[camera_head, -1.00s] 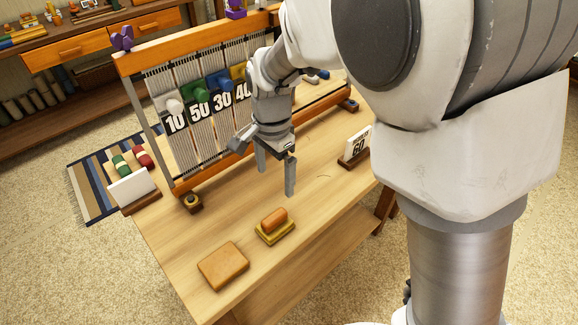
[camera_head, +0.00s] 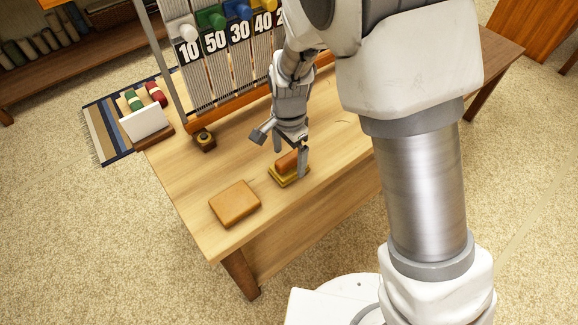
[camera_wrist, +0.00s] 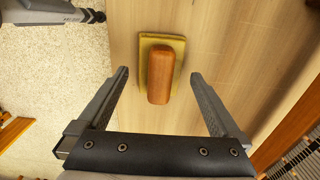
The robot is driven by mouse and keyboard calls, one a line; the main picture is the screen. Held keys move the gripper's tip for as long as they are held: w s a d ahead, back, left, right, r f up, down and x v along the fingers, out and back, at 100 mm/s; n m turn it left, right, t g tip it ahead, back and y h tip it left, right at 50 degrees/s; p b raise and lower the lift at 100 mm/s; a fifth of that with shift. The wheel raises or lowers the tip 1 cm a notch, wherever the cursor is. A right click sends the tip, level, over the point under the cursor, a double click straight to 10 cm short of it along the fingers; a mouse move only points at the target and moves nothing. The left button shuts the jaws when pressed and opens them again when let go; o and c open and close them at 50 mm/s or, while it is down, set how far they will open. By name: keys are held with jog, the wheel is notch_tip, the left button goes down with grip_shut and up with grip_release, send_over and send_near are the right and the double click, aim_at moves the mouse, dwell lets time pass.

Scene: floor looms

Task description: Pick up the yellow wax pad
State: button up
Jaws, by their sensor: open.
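The yellow wax pad (camera_head: 283,179) lies on the wooden table with a brown wooden grip block on top. In the wrist view the pad (camera_wrist: 177,41) lies ahead of and between the open fingers, with its grip (camera_wrist: 161,76) reaching back between them. My gripper (camera_head: 290,158) is open above the pad in the head view, and one finger hides part of it. In the wrist view my gripper (camera_wrist: 158,74) has both fingers spread with clear gaps to the grip. Nothing is held.
A flat tan block (camera_head: 235,204) lies left of the pad near the table's front edge. The upright loom frame (camera_head: 240,116) with numbered tags stands behind. A white card on a stand (camera_head: 141,122) is at the left. The tabletop (camera_head: 345,148) right of the pad is bare.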

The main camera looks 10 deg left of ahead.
aim_at(293, 158)
notch_tip(293, 158, down, 2)
jog(key=shift+f, duration=0.1)
jog(key=c, duration=1.4)
jog(key=r, duration=0.2)
jog(key=d+r+p, duration=0.1)
jog(key=r, duration=0.2)
jog(key=shift+r, duration=0.15)
jog(key=s+d+r+p, duration=0.2)
jog(key=d+r, duration=0.4)
jog(key=d, duration=0.4)
jog(key=shift+s+d, duration=0.15)
jog(key=shift+s, duration=0.25)
jog(key=o, duration=0.8)
jog(key=c, duration=0.6)
